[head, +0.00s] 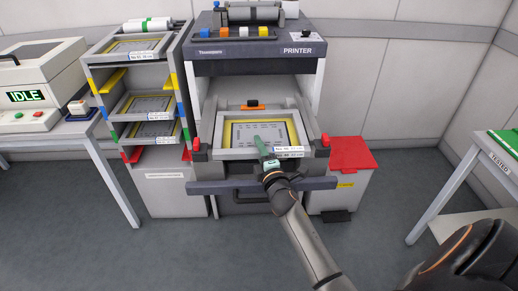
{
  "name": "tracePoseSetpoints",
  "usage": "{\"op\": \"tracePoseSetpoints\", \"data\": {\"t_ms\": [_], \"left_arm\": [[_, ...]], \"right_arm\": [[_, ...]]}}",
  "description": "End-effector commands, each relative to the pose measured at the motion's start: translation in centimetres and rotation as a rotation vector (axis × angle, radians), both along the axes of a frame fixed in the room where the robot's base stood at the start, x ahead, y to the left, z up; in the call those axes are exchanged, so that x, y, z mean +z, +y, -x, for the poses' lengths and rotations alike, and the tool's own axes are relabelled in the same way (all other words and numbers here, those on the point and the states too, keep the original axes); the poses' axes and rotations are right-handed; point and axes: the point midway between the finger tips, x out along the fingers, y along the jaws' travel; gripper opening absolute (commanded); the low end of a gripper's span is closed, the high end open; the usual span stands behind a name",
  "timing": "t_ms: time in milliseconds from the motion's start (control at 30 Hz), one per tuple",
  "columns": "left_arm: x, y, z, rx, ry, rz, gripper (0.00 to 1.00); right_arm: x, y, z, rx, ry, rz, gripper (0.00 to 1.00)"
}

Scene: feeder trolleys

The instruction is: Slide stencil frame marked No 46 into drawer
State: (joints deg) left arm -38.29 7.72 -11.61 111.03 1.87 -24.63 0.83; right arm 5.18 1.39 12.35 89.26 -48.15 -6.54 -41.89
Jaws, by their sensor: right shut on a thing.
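A stencil frame (278,133), light grey with a yellow inner border and a dark patterned sheet, lies flat in the opening of the printer (258,56). A white label is on its front edge; its print is too small to read surely. My right gripper (264,152) reaches in from the lower right and is shut on the front edge of the frame, beside the label. Part of the front rim is hidden behind it. A dark blue-grey bar (225,187) crosses the printer front below the frame, with red blocks at both sides above it. My left gripper is not in view.
A rack (91,72) at the left holds several similar frames on shelves with coloured edges. A red-lidded bin (345,153) stands right of the printer. A table with an IDLE machine (33,86) is far left; another table (478,165) is far right. The floor between is clear.

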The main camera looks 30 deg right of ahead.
Motion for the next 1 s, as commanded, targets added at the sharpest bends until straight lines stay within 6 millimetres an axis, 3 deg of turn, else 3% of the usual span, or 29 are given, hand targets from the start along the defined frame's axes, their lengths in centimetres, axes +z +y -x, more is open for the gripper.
{"op": "tracePoseSetpoints", "data": {"t_ms": [833,867,1000], "left_arm": [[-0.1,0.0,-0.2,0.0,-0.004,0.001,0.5],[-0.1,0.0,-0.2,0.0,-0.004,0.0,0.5],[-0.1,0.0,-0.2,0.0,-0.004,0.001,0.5]], "right_arm": [[0.2,-0.6,-1.1,0.002,-0.005,0.001,0.0],[0.2,-0.6,-1.1,0.002,-0.005,0.001,0.33],[0.2,-0.6,-1.1,0.001,-0.004,0.001,0.49]]}}
